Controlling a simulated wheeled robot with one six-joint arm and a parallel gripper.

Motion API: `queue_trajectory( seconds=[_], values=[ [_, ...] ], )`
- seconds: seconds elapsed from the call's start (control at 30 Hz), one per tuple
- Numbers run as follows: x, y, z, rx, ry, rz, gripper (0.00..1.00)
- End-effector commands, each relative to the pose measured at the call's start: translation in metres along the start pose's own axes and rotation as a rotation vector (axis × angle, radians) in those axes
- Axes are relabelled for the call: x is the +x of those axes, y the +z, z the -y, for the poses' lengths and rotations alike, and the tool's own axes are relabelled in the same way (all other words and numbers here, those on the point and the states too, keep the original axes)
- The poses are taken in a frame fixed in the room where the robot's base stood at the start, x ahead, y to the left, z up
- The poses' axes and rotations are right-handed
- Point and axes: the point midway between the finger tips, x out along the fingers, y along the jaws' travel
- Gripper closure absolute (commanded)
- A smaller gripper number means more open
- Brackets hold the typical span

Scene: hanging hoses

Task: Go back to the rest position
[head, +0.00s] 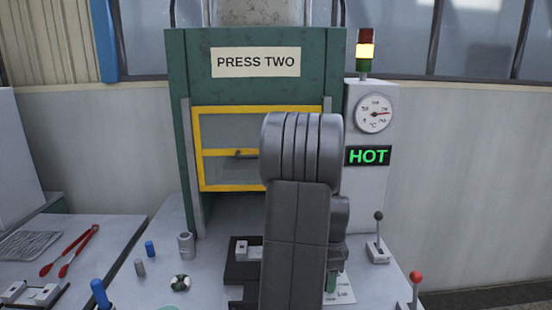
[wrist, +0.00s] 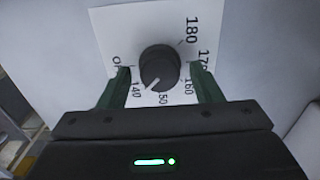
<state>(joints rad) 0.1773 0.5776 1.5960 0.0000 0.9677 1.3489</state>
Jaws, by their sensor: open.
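My gripper (wrist: 161,72) is open in the wrist view. Its two green fingers stand on either side of a black dial knob (wrist: 160,64), with nothing held between them. The knob sits on a white scale sheet (wrist: 107,28) marked OFF and 140 to 180. Its white mark points down-left, between 140 and 150. In the head view my arm hides the knob and most of the gripper; a green finger shows low, beside the scale sheet (head: 346,291).
The press labelled PRESS TWO (head: 176,110) has a yellow-framed guard (head: 215,134). A gauge (head: 374,113), lit HOT sign (head: 368,156) and amber-lit lamp (head: 365,51) are right. Levers (head: 378,237) (head: 415,288) stand right. Red tongs (head: 69,252) and small cylinders (head: 186,245) are left.

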Motion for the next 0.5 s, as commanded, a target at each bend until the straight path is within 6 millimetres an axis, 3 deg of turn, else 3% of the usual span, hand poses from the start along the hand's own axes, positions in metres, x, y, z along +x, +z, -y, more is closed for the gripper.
queue_trajectory(
  seconds=[0.23,0.5],
  values=[
    [-0.013,0.0,0.001,0.011,-0.002,-0.001,0.41],
    [-0.062,0.0,0.001,0.011,-0.005,-0.001,0.41]
  ],
)
